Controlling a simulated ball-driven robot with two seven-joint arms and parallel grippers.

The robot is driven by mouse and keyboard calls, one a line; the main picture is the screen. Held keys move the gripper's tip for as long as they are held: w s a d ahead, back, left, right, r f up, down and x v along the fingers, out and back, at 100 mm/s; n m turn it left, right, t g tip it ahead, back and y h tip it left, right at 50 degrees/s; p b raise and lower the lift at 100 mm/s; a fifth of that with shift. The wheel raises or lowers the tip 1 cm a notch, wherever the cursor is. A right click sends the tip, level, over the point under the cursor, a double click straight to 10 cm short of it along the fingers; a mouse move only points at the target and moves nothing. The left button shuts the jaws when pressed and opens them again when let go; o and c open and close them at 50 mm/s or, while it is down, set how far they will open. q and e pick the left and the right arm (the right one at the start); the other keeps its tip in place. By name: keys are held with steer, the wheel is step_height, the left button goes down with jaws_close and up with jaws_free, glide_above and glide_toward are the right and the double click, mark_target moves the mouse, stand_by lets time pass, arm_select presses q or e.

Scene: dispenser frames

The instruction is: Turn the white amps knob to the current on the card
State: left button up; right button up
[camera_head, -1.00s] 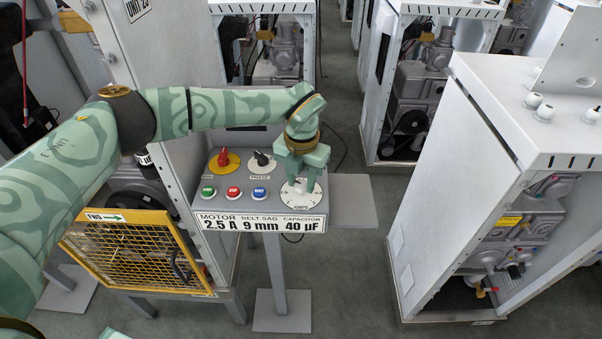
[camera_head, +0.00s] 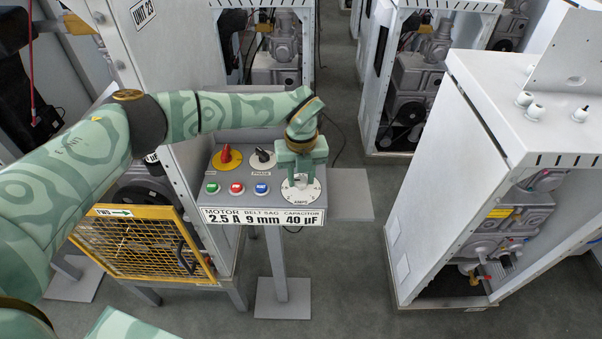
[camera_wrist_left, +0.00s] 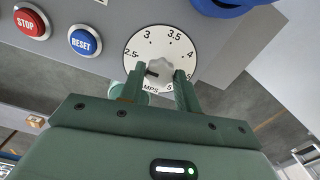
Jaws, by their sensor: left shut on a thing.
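The white amps knob (camera_wrist_left: 163,64) sits in the middle of a round white dial (camera_wrist_left: 150,38) on the grey panel; the dial also shows in the head view (camera_head: 313,192). The dial reads 2.5, 3, 3.5, 4 and upward. A dark mark shows on the knob's lower left side; my finger partly hides the scale there. The card (camera_head: 262,217) below the panel reads Motor 2.5 A, belt sag 9 mm, capacitor 40 µF. My left gripper (camera_head: 300,179) comes down over the dial; in the wrist view (camera_wrist_left: 158,79) its fingers are shut on the knob. My right gripper is out of view.
Beside the dial are a black selector (camera_head: 262,157), a red knob on yellow (camera_head: 227,156), and green (camera_head: 212,188), red (camera_head: 237,188) and blue (camera_head: 261,188) buttons. A yellow mesh guard (camera_head: 140,245) stands left. Open floor lies right of the panel.

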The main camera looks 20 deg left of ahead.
mark_target(301, 180)
arm_select(q)
steer(key=shift+w+r, duration=0.1)
stand_by(0.3)
steer(key=o, duration=1)
steer(key=shift+c, duration=0.2)
step_height(301, 180, up, 16)
steer(key=shift+r, duration=0.1)
